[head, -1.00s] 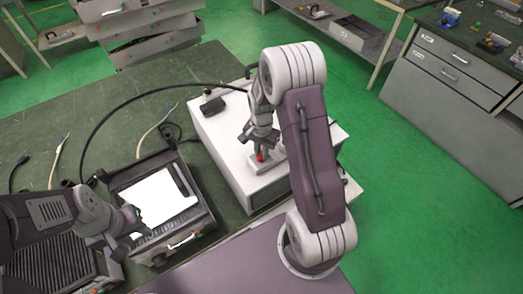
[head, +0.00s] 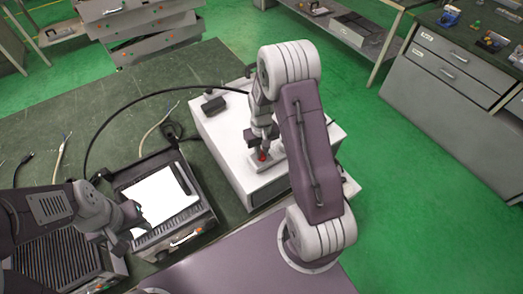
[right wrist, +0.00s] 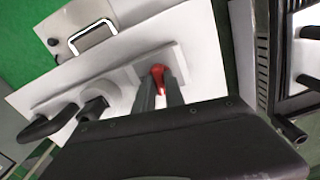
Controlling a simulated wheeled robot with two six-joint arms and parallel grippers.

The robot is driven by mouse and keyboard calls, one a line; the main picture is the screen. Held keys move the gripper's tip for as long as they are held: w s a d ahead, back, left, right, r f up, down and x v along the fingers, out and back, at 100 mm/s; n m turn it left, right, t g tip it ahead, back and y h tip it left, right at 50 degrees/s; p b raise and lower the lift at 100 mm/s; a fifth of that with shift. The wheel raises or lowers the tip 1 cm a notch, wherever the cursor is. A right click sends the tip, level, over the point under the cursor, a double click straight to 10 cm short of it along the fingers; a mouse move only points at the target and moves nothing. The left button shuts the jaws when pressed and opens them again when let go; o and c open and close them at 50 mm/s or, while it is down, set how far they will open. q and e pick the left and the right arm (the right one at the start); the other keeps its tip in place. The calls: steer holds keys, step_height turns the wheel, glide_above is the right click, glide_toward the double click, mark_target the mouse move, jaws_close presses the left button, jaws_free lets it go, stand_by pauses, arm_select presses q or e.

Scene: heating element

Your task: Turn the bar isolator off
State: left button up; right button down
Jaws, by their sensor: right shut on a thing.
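The bar isolator, with a small red handle (head: 263,155) on a pale grey plate (head: 257,165), sits on top of a white box (head: 222,134) in the head view. My right gripper (head: 264,146) reaches down onto the handle. In the right wrist view its two fingers (right wrist: 160,92) are on either side of the red handle (right wrist: 158,72), shut on it; they hide part of it. My left gripper (head: 132,222) hangs near the open case with the white panel, away from the isolator. Its fingers are too small and dark to judge.
The open dark case (head: 202,207) stands left of the white box on the green bench (head: 75,125). A black cable (head: 105,137) arcs across the bench to the box. A ribbed dark unit (head: 50,255) sits at lower left. Green floor (head: 400,205) is clear at right.

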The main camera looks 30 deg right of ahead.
mark_target(262, 153)
steer(key=shift+n, duration=1.1)
steer(key=c, duration=1.4)
jaws_free()
step_height(262, 153, up, 9)
